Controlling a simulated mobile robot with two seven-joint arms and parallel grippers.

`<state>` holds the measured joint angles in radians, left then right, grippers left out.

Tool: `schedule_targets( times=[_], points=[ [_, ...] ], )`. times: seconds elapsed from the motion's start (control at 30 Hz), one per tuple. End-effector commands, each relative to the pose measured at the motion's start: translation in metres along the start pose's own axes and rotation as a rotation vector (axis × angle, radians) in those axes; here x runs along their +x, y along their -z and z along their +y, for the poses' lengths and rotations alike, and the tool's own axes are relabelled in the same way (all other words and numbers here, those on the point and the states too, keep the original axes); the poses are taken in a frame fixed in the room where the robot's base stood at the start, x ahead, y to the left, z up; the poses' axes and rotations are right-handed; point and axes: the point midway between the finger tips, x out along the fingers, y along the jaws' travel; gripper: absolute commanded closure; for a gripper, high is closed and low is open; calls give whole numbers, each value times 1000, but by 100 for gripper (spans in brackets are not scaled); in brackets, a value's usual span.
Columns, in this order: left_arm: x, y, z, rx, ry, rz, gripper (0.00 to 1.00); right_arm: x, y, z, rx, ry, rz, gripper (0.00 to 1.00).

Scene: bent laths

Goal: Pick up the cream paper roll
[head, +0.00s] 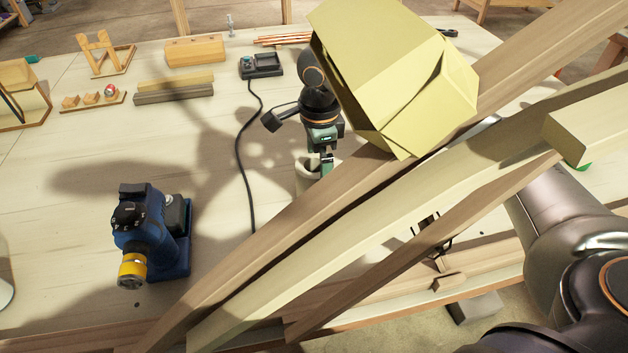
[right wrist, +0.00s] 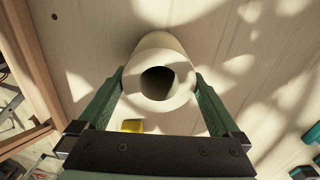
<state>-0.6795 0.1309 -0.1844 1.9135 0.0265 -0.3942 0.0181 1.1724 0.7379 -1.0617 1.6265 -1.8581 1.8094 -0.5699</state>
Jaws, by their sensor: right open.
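The cream paper roll (head: 304,178) stands upright on the bench in the middle of the head view, partly hidden by my right gripper and the laths. The right wrist view shows its hollow end (right wrist: 183,88) facing the camera. My right gripper (head: 323,166) is open above and around the roll. In the right wrist view its two green fingers (right wrist: 158,80) lie on either side of the roll; whether they touch it I cannot tell. My left gripper is not in view.
Long bent laths (head: 330,245) cross diagonally in front, and a yellow-green faceted block (head: 385,70) hides part of my right arm. A blue tool (head: 150,235) stands at left. A black device (head: 262,65) with a cable lies behind. The bench left of the roll is mostly clear.

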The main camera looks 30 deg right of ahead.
Motion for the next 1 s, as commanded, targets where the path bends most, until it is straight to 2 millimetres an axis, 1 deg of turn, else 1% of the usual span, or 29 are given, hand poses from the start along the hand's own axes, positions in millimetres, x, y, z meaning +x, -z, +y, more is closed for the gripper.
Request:
schedule_targets(
  times=[0.2, 0.3, 0.43, 0.63, 1.0],
  points=[
    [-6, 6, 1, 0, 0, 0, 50, 29, -9, 3, 0, -6, 1, 0],
    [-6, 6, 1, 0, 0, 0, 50, 43, -9, 3, 0, -5, 1, 0],
    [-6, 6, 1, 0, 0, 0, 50, 50, -9, 3, -1, -1, 1, 0],
    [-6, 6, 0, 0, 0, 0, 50, 51, -9, 2, -1, -1, 1, 0],
    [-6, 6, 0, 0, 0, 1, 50, 50, -9, 2, 0, -1, 0, 42]
  ],
)
